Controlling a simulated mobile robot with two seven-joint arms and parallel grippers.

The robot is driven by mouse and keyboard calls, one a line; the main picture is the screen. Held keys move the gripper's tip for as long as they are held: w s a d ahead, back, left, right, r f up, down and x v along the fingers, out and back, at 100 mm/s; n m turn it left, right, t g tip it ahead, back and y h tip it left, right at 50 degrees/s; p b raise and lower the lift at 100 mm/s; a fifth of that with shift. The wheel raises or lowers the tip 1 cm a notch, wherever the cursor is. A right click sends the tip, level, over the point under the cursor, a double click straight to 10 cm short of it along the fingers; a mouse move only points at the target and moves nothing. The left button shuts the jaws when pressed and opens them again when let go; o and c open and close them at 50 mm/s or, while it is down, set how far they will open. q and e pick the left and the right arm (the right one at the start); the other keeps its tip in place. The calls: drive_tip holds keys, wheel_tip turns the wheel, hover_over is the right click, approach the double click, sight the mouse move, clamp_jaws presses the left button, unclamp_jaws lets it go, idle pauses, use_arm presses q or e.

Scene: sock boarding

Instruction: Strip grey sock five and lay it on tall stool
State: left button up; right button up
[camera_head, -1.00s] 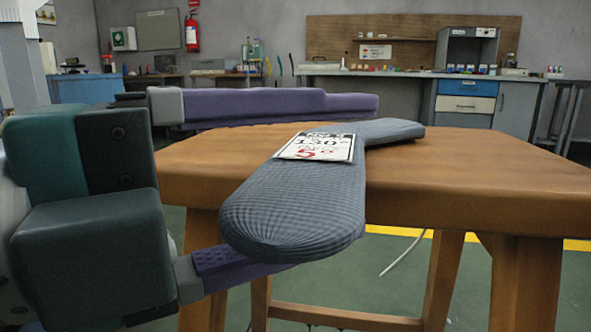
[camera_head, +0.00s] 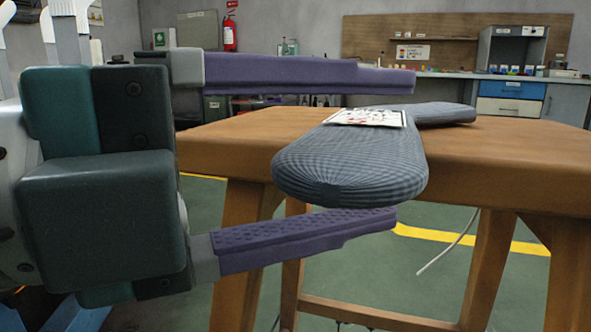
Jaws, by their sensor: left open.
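The grey sock (camera_head: 350,170) lies on the wooden stool (camera_head: 500,165), with its rounded near end sticking out past the stool's edge. A white label (camera_head: 366,117) lies on top of it; its print is too slanted to read now. My left gripper (camera_head: 405,150) comes in from the left with its purple fingers wide apart. One finger is above the sock and the other below its overhanging end. Both look apart from the sock. My right gripper is not in view.
A workbench (camera_head: 450,77) with drawers and small items stands along the back wall. A red fire extinguisher (camera_head: 230,32) hangs on the wall. A pale cable (camera_head: 447,245) hangs below the stool. The stool top right of the sock is clear.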

sight(276, 171)
use_arm(q)
drive_tip(key=shift+f+b+v, duration=0.1)
drive_tip(key=shift+b+v, duration=0.65)
drive_tip(key=shift+v, duration=0.25)
drive_tip(key=shift+f+b+v, duration=0.15)
drive_tip(key=shift+b+v, duration=0.6)
drive_tip(key=shift+v, duration=0.25)
drive_tip(key=shift+b+v, duration=1)
drive_tip(key=shift+b, duration=0.1)
drive_tip(key=shift+s+a+r+b, duration=0.15)
drive_tip(key=shift+s+a+b, duration=0.05)
drive_tip(key=shift+a+b, duration=0.1)
drive_tip(key=shift+r, duration=0.1)
